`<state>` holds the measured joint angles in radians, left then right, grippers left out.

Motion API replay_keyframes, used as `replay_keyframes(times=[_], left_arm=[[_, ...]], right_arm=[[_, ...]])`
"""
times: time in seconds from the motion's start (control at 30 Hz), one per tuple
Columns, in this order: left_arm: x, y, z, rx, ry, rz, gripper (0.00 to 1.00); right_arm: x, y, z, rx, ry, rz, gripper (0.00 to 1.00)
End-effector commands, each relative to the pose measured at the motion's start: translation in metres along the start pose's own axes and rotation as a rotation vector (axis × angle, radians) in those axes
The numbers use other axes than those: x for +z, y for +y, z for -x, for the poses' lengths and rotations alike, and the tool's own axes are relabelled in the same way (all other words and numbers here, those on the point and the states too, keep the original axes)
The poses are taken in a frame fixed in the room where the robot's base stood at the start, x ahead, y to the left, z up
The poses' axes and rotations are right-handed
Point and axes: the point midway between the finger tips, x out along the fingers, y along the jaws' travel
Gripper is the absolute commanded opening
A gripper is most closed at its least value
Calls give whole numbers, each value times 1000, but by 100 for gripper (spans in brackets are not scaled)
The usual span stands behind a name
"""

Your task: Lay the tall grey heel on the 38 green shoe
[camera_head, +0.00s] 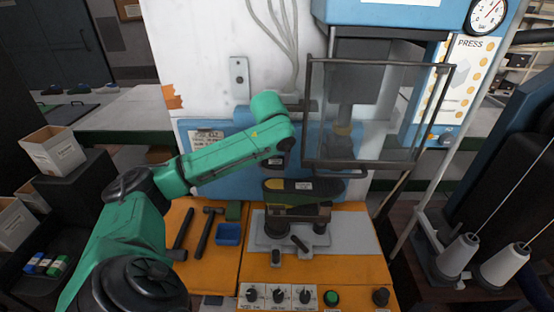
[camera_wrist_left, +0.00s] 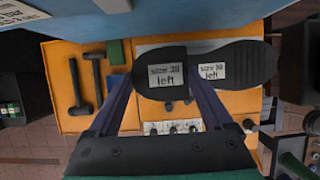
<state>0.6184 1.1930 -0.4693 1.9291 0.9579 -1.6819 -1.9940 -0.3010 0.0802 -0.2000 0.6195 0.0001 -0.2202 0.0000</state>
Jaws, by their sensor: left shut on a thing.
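My left gripper (camera_wrist_left: 165,88) is shut on a dark grey heel piece (camera_wrist_left: 146,83) with a "left" size label. In the left wrist view the heel piece overlaps one end of a long dark sole (camera_wrist_left: 262,60), which bears a similar label. In the head view the dark shoe with a green-yellow edge (camera_head: 315,187) sits sole up on a stand above the grey plate, under my left wrist. The gripper's fingers are mostly hidden there. I cannot tell whether the heel piece touches the sole. My right gripper is not in view.
The press (camera_head: 365,80) with a clear guard frame (camera_head: 380,165) stands close behind the shoe. Two hammers (camera_head: 205,232), a blue tray (camera_head: 229,234) and a green block (camera_head: 233,211) lie on the orange bench at the left. Knobs (camera_head: 279,295) line the front edge. Thread spools (camera_head: 457,255) stand at the right.

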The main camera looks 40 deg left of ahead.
Motion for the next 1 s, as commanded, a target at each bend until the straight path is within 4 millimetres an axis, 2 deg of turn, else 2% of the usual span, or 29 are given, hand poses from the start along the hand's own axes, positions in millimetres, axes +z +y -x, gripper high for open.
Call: replay_keyframes(times=[0.7, 1.0], left_arm=[[-20, 0, -48, 1, -12, 1, 26], [-21, 0, -52, 0, -15, 2, 26]], right_arm=[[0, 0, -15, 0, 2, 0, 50], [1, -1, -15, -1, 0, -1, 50]])
